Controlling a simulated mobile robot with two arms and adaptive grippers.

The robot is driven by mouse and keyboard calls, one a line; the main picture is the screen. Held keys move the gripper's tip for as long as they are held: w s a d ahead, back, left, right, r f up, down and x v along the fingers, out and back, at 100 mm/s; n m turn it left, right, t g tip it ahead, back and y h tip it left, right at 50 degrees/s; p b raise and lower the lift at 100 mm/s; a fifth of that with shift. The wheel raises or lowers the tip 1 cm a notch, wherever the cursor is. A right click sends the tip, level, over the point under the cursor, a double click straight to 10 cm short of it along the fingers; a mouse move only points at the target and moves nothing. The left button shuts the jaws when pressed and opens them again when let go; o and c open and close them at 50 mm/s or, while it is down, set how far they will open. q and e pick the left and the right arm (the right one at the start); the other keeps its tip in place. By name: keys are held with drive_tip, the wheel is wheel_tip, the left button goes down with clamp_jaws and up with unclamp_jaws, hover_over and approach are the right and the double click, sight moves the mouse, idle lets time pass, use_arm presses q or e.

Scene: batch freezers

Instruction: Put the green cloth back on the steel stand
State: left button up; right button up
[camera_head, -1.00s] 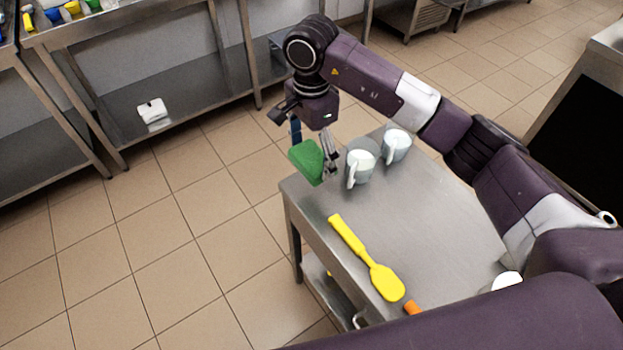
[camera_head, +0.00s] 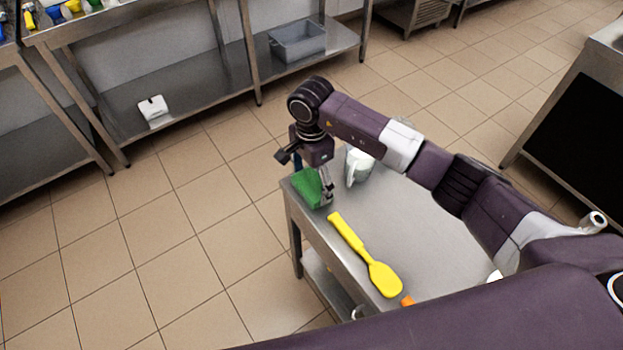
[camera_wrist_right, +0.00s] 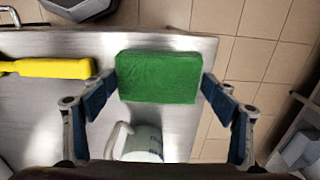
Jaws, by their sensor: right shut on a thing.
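The green cloth (camera_head: 306,189) is a folded block held between the fingers of my right gripper (camera_head: 314,184). It is at the far left corner of the steel stand (camera_head: 432,222), low over the top; I cannot tell whether it touches. In the right wrist view the cloth (camera_wrist_right: 158,76) sits between both fingertips of the right gripper (camera_wrist_right: 158,84). Most of it lies over the steel top (camera_wrist_right: 60,120), and its right end is near the stand's edge. My left gripper is not in view.
A yellow spatula (camera_head: 365,255) lies on the stand close to the cloth. A white mug (camera_head: 358,168) stands right beside the gripper; another behind is mostly hidden by my arm. An orange item (camera_head: 407,301) is near the front edge. Bare tiled floor lies left of the stand.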

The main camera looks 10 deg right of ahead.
sight(311, 183)
drive_tip(key=shift+f, duration=0.15)
drive_tip(key=o, duration=1)
drive_tip(key=shift+r, duration=0.25)
drive_tip(key=shift+w+r, duration=0.1)
drive_tip(key=shift+r, duration=0.25)
wheel_tip(311, 183, up, 11)
drive_tip(key=b, duration=0.3)
drive_tip(key=shift+r, duration=0.1)
